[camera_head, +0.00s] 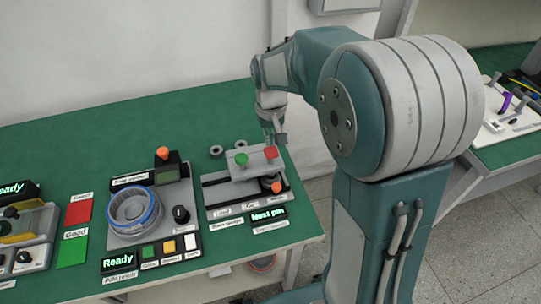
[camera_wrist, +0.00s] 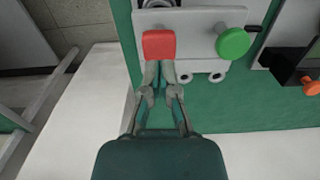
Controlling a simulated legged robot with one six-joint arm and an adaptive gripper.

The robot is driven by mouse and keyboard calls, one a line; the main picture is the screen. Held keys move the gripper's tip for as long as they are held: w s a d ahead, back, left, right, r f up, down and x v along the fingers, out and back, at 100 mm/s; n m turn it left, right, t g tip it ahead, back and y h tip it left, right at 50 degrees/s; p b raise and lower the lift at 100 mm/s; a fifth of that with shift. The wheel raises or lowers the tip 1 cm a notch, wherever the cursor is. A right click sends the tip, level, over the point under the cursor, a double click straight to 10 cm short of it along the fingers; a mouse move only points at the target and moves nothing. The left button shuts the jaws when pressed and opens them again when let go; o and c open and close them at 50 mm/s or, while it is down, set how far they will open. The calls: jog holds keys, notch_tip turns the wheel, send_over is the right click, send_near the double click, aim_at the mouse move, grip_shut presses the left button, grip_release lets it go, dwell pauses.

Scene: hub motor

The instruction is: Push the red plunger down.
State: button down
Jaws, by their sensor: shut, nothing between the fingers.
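The red plunger (camera_head: 270,152) is a red square-topped knob on the grey block of the fixture near the right end of the green table. In the wrist view the red plunger (camera_wrist: 159,44) is straight ahead of my fingertips. My gripper (camera_head: 274,138) is shut and empty, close by the plunger on its wall side. In the wrist view my gripper (camera_wrist: 159,68) has its fingertips at the plunger's near edge; I cannot tell whether they touch it. A green round knob (camera_head: 241,159) stands beside the red one, and the green knob also shows in the wrist view (camera_wrist: 233,42).
A display reading "Next pn" (camera_head: 268,215) sits in front of the fixture. A station with a blue-rimmed ring (camera_head: 134,210) and an orange button (camera_head: 162,153) stands to the left. The wall is close behind the table.

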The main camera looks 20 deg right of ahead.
aim_at(271, 151)
jog(key=shift+f, duration=2.8)
jog(key=shift+r, duration=0.1)
jog(key=shift+r, duration=4)
jog(key=shift+s+r, duration=0.15)
jog(key=s+r+t, duration=0.2)
jog(key=s+r, duration=0.2)
jog(key=s, duration=0.6)
jog(key=s+r+t, duration=0.3)
jog(key=s, duration=0.7)
jog(key=shift+s+r+t, duration=0.3)
jog(key=shift+s+r, duration=0.05)
jog(key=shift+r, duration=0.05)
